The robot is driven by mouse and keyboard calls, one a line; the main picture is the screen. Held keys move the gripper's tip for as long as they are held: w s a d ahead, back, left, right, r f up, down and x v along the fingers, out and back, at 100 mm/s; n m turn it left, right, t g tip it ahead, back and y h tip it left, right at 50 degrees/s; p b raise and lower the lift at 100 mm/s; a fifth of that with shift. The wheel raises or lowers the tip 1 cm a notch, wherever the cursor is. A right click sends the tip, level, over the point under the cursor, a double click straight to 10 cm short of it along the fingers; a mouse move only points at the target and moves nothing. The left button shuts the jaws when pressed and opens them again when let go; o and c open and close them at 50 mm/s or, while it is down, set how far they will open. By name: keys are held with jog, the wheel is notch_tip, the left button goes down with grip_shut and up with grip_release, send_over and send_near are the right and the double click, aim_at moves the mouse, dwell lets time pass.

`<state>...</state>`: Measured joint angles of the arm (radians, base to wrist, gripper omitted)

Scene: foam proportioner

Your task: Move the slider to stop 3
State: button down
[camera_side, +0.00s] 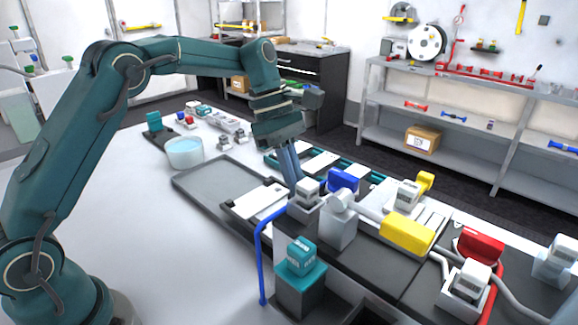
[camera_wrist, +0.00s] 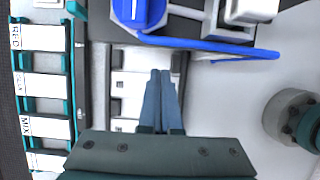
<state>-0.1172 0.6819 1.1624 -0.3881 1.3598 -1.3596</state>
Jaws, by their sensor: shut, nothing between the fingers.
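My gripper (camera_wrist: 160,75) is shut and empty, its two blue-grey fingers together and pointing down. In the side view my gripper (camera_side: 297,180) is at the back of the bench's middle section, by a white-grey block. In the wrist view the fingertips overlap a pale panel (camera_wrist: 128,85) with small dark square marks, set in a dark frame. I cannot tell whether they touch it. The slider and its numbered stops cannot be clearly picked out; the fingers cover part of the panel.
A teal rack with labelled white plates (camera_wrist: 42,82) lies left in the wrist view. A blue hose (camera_wrist: 210,45) runs across its top. A blue part (camera_side: 343,180) and a yellow block (camera_side: 407,234) stand right of my gripper. A grey tray (camera_side: 215,180) is empty.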

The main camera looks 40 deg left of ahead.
jog(key=w+a+h, duration=0.1)
jog(key=w+a+f+h, duration=0.1)
jog(key=a+h, duration=0.1)
jog(key=w+a+f+h, duration=0.1)
jog(key=a+h, duration=0.1)
jog(key=shift+f, duration=0.2)
jog(key=x, duration=1)
